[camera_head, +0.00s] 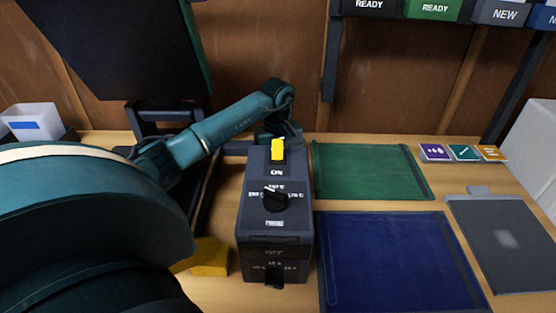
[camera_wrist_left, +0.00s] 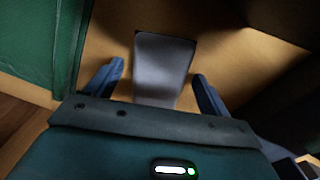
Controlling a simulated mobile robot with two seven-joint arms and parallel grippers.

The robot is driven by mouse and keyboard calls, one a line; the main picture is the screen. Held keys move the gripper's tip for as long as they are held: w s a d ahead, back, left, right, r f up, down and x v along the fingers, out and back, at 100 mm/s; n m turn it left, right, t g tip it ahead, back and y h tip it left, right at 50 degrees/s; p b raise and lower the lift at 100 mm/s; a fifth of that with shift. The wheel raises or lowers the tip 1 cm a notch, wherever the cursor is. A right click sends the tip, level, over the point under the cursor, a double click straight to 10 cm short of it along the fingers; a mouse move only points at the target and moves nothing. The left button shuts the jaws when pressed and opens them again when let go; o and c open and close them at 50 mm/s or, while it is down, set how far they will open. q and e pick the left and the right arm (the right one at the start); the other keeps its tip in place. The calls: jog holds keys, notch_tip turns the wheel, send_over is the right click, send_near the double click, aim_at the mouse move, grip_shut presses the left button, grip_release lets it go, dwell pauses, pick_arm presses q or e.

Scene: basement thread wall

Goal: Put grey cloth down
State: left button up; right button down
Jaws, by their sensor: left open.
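A grey piece that looks like the grey cloth (camera_wrist_left: 163,60) lies on the wooden surface in the left wrist view. My left gripper (camera_wrist_left: 158,70) is open, with one finger on each side of the grey piece and a visible gap at both sides. In the head view my left arm reaches behind the dark control box (camera_head: 275,235), which hides the gripper and the grey piece. My right gripper is in neither view.
The box has a yellow switch (camera_head: 278,150) and a black knob. Right of it lie a green mat (camera_head: 368,172), a blue mat (camera_head: 395,262) and a dark grey panel (camera_head: 505,240). Three small cards (camera_head: 463,153) lie behind. A yellow object (camera_head: 210,257) sits left of the box.

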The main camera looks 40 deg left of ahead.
pick_arm(q)
notch_tip(320, 180, up, 12)
jog(key=shift+r, duration=0.15)
dwell(0.3)
dwell(0.4)
